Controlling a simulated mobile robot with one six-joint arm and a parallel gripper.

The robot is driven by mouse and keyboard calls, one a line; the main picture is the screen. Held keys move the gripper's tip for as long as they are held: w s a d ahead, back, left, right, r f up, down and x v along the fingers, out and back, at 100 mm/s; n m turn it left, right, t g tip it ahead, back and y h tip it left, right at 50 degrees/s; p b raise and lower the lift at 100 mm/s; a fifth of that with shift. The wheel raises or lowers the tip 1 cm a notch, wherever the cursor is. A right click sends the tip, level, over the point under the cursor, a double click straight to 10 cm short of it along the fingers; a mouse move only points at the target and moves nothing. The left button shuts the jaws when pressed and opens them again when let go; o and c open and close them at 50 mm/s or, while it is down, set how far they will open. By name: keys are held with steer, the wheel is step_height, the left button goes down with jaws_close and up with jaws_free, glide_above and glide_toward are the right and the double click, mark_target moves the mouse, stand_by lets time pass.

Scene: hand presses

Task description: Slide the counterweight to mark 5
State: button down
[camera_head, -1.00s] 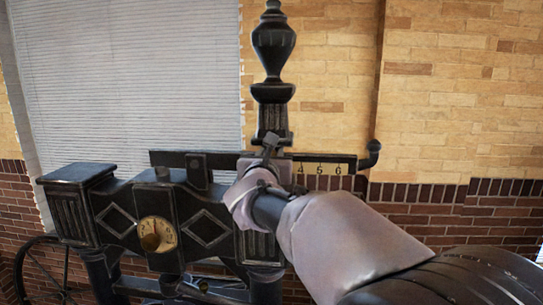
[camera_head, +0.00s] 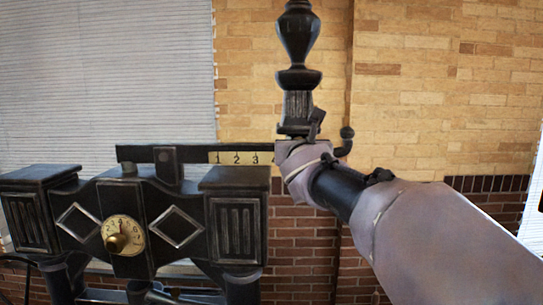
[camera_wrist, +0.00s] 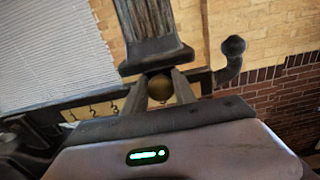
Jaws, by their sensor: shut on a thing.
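The counterweight (camera_head: 298,85) is a tall black urn-shaped piece standing upright on the horizontal beam (camera_head: 195,153). The yellow scale (camera_head: 240,158) on the beam shows marks 1, 2 and 3 left of the counterweight; the higher marks are hidden behind it and my gripper (camera_head: 312,128). In the wrist view, the counterweight (camera_wrist: 148,30) rises above my fingers. My gripper (camera_wrist: 159,88) is shut on a small round brass knob (camera_wrist: 160,88) at its base. Which mark it stands at cannot be read.
The black press body (camera_head: 125,225) with a brass dial (camera_head: 124,235) is below and left of the beam. A curved hook with a ball end (camera_head: 347,140) closes the beam's right end, close to the counterweight. A brick wall (camera_head: 440,90) stands behind.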

steer(key=shift+a, duration=0.25)
steer(key=c, duration=1.1)
jaws_free()
steer(key=shift+c, duration=0.2)
steer(key=shift+o, duration=0.5)
steer(key=shift+w+a, duration=0.15)
steer(key=shift+a, duration=0.1)
steer(key=shift+d, duration=0.1)
steer(key=shift+s, duration=0.4)
steer(key=s+b, duration=0.1)
steer(key=s, duration=1.5)
steer(key=shift+s+a, duration=0.3)
steer(key=shift+s, duration=0.1)
